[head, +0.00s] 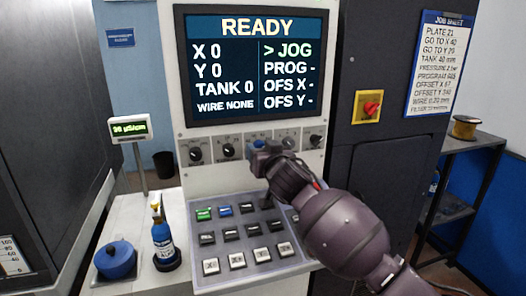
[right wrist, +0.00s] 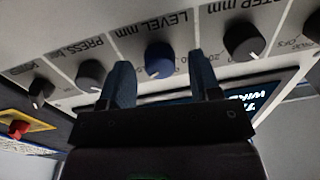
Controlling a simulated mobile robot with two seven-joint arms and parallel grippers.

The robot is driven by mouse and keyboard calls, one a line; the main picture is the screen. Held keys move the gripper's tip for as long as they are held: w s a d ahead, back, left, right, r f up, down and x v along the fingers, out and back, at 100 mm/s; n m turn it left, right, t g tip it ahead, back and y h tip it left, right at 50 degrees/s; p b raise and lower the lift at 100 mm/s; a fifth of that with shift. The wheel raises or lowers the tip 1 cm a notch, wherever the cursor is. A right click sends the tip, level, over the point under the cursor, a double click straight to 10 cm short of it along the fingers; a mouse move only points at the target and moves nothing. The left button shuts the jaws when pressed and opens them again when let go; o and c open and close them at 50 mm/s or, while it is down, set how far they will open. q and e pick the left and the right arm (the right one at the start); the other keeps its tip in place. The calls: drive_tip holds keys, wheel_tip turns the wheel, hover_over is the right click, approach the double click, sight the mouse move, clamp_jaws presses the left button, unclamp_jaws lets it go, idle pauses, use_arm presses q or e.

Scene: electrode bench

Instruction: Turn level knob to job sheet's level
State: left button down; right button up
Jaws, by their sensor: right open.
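The level knob (right wrist: 158,58) is blue with a white pointer mark, under the upside-down label "LEVEL, mm" in the right wrist view. My right gripper (right wrist: 164,82) is open, with one finger toward each side of the knob. I cannot tell whether the fingers touch it. In the head view my right gripper (head: 262,158) is at the knob row and largely hides the level knob. The job sheet (head: 440,65) hangs at the upper right and reads "TANK 40 mm". The screen (head: 255,68) reads READY and TANK 0. My left gripper is out of view.
Dark knobs flank the level knob, including the pressure knob (right wrist: 91,75) and the step knob (right wrist: 243,41). A keypad (head: 240,238) lies below. A red switch (head: 370,108) is to the right. A blue bottle (head: 162,235) and a blue lidded pot (head: 115,261) stand at left.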

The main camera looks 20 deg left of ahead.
drive_tip(key=c, duration=0.9)
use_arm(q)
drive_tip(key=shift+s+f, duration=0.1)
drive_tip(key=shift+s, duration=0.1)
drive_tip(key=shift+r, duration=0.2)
use_arm(e)
drive_tip(key=shift+n, duration=0.3)
use_arm(q)
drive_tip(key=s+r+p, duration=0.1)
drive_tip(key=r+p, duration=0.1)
drive_tip(key=p, duration=0.2)
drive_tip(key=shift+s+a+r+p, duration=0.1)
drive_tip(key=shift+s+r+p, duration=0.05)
drive_tip(key=shift+p, duration=0.2)
use_arm(e)
drive_tip(key=n+h, duration=0.1)
drive_tip(key=n, duration=2.1)
drive_tip(key=shift+r, duration=0.1)
drive_tip(key=shift+n, duration=0.4)
